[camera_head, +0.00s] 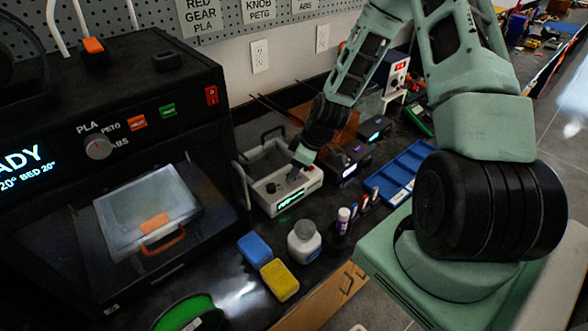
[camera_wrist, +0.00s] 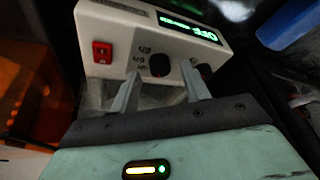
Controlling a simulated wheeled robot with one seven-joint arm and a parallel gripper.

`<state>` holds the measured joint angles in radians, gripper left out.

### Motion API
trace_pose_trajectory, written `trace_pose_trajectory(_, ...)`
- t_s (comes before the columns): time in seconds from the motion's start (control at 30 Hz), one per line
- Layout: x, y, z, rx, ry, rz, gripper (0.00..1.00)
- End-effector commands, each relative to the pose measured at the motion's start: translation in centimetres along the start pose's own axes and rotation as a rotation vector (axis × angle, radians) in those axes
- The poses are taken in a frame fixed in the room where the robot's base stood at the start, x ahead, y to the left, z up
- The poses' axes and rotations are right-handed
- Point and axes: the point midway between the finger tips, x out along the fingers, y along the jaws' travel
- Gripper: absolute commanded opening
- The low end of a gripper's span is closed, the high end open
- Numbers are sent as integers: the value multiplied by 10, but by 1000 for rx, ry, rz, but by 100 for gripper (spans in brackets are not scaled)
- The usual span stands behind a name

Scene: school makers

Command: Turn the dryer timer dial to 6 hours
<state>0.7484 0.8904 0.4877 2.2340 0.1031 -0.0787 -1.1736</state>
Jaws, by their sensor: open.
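The dryer (camera_head: 262,203) is a pale box with a green-lit display (camera_head: 290,201) on the black bench, and it fills the top of the wrist view (camera_wrist: 115,35). There its display (camera_wrist: 190,27) is upside down and seems to read OFF. A dark round dial (camera_wrist: 159,65) has small hour labels beside it; its pointer setting is too blurred to read. In the head view my gripper (camera_head: 296,172) is over the dryer's front.
A red switch (camera_wrist: 102,52) is on the dryer's face. A 3D printer (camera_head: 120,90) stands left. A blue tray (camera_head: 402,172), a white bottle (camera_head: 304,243), a glue stick (camera_head: 342,220) and blue (camera_head: 254,248) and yellow (camera_head: 279,280) blocks lie around the dryer.

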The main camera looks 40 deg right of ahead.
Motion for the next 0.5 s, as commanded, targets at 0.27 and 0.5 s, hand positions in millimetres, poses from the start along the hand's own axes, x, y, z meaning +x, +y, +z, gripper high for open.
trace_pose_trajectory(0.27, 11, 0, 0, 1, -1, 1, 46)
trace_pose_trajectory(0.5, 10, 0, 0, 0, -1, 0, 27)
